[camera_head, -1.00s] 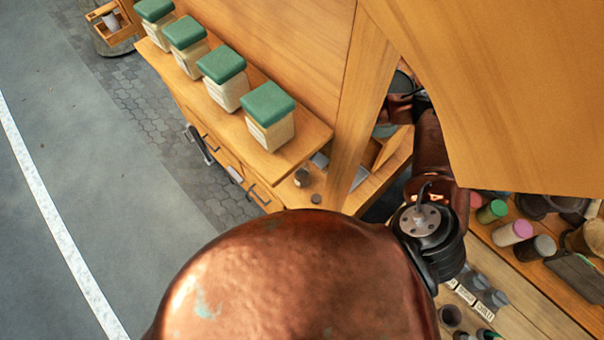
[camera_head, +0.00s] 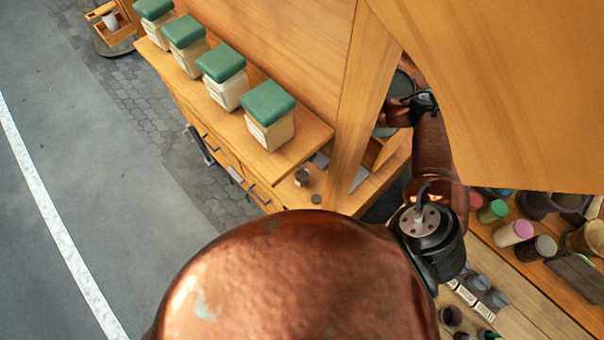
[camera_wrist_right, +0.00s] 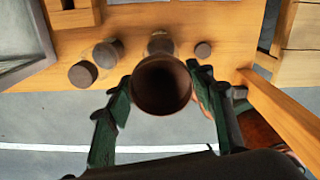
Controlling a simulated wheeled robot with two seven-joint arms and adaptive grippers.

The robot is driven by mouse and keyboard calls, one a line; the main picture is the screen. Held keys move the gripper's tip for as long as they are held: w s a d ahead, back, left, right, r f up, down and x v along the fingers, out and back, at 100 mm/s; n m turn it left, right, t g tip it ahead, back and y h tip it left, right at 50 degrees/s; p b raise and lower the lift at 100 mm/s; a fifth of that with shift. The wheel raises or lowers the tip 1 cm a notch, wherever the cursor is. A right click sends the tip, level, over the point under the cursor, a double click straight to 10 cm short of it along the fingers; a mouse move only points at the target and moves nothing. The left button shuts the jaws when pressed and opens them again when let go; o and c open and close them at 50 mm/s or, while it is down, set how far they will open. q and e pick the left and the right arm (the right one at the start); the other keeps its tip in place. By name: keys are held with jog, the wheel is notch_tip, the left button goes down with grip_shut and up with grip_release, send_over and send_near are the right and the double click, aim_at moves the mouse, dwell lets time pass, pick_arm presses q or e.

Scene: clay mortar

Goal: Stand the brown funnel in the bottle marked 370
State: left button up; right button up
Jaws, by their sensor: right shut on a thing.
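The brown funnel (camera_wrist_right: 162,86) shows in the right wrist view as a round, dark-brown rim with a dark hollow. My right gripper (camera_wrist_right: 160,98) is shut on it, with a green and black finger on each side. A small bottle (camera_wrist_right: 160,42) stands just beyond the funnel's rim, partly hidden by it. No 370 mark can be read on it. The funnel's lower end is hidden, so I cannot tell whether it is over the bottle or apart from it. The head view shows my right arm, but I cannot make out its gripper or the funnel there. My left gripper is not in view.
Dark round containers (camera_wrist_right: 83,74) (camera_wrist_right: 108,53) and a small dark disc (camera_wrist_right: 203,50) lie near the bottle on the wooden top. Several green-lidded jars (camera_head: 268,116) line a shelf. A large wooden panel (camera_head: 510,90) covers the upper right. More pots (camera_head: 513,232) stand at right.

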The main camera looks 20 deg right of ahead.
jog(key=shift+f, duration=0.6)
jog(key=o, duration=1.1)
notch_tip(320, 180, up, 12)
dwell(0.7)
